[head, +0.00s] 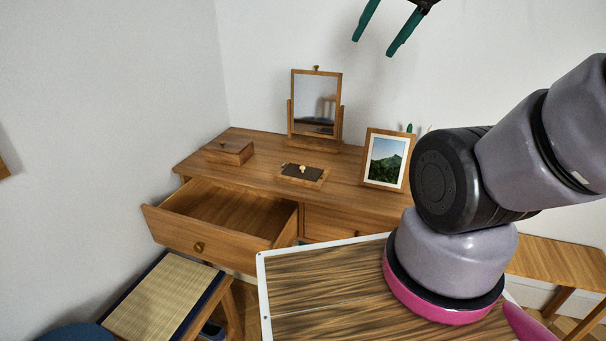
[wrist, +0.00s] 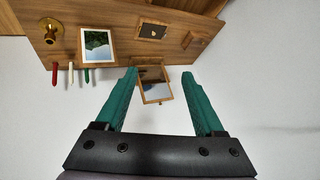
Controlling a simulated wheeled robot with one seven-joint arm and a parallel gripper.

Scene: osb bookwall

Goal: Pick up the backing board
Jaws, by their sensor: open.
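The backing board appears to be the dark flat panel with a small pale knob (head: 290,170), lying in a shallow wooden frame or tray on the desk top. It also shows in the wrist view (wrist: 146,30), near the top of the picture. My gripper (head: 374,46) is open and empty, high above the desk in front of the wall. In the wrist view its green fingers (wrist: 158,76) are spread apart, with the mirror between and beyond them. The gripper is well apart from the board.
On the desk (head: 250,145) stand a small mirror (head: 316,105), a wooden box (head: 229,152) and a framed landscape picture (head: 387,160). A drawer (head: 215,235) is pulled out at the front left. A woven-top stool (head: 160,300) stands below it. A brass candlestick-like object (wrist: 50,30) shows in the wrist view.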

